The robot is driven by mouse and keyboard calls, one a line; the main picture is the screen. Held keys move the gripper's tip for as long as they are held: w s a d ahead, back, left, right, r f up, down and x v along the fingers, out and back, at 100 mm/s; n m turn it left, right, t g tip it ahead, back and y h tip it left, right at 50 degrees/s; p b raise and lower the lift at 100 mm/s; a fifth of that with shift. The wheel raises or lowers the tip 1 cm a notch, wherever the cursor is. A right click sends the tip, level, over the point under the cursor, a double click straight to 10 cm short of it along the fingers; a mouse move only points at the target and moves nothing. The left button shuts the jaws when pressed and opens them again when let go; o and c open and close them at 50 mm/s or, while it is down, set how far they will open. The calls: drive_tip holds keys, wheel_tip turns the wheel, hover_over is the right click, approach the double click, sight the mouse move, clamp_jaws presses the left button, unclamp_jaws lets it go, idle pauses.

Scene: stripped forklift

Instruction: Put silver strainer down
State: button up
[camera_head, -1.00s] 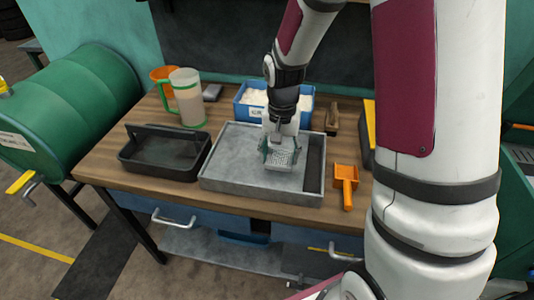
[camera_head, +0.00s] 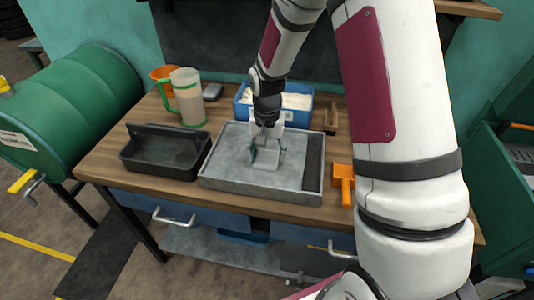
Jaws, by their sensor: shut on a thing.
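The silver strainer (camera_head: 267,158) is a small grey piece low over the grey tray (camera_head: 228,180) in the middle of the workbench. My gripper (camera_head: 266,148) points down from above and is shut on it. The strainer is inside the tray's outline, left of the dark strip at the tray's right side. I cannot tell whether it touches the tray floor. The fingers hide part of the strainer.
A black open caddy (camera_head: 165,153) stands left of the tray. A blue bin (camera_head: 297,101) with white contents is behind it. An orange scoop (camera_head: 343,180) lies to the right. A jug (camera_head: 187,97) stands at the back left. Much of the tray floor is bare.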

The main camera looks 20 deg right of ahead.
drive_tip(key=o, duration=1.1)
drive_tip(key=shift+f, duration=0.15)
drive_tip(key=shift+c, duration=0.2)
drive_tip(key=o, duration=0.3)
